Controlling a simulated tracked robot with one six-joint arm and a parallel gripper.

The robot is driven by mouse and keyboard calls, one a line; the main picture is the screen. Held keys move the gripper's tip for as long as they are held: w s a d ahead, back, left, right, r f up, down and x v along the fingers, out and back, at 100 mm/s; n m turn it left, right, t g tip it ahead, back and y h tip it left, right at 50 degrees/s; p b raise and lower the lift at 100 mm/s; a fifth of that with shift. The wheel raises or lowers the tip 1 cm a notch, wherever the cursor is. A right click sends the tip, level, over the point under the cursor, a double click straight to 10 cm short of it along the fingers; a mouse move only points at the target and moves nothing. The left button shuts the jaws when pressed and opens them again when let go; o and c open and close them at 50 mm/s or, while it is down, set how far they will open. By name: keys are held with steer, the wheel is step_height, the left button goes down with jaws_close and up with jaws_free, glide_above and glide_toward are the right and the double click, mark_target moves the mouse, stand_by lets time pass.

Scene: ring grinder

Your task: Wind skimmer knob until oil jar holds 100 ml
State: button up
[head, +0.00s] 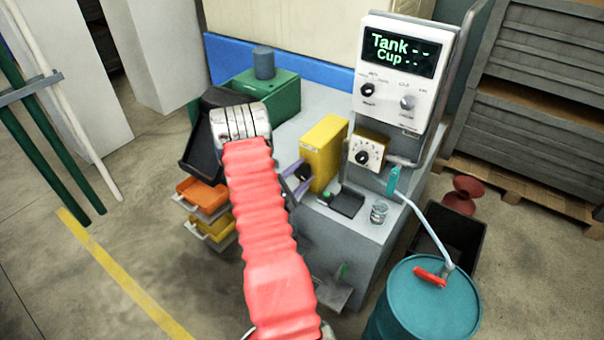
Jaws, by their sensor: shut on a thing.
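The yellow skimmer box (326,146) stands on the grey machine bench, with a black knob (302,172) on its near left side. My gripper (298,176) shows purple fingers, one above and one below this knob, and is shut on it. My red-sleeved arm hides part of the gripper. A small glass jar (379,213) stands on the bench's front right corner; its level is too small to read. The display (401,50) on the white panel reads "Tank --" and "Cup --".
A cream dial box (366,152) sits right of the skimmer box. A dark tray (343,202) lies between skimmer and jar. A teal drum (425,310) with a pale hose stands front right. Orange and yellow drawers (203,193) stand left.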

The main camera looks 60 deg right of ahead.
steer(key=m, duration=0.5)
steer(key=shift+a+f, duration=0.15)
steer(key=shift+f, duration=0.1)
steer(key=shift+m, duration=0.3)
steer(key=o, duration=1)
steer(key=shift+r, duration=0.1)
steer(key=shift+o, duration=0.2)
steer(key=w+a, duration=0.2)
steer(key=a, duration=1.1)
steer(key=shift+a, duration=0.25)
steer(key=shift+w, duration=0.15)
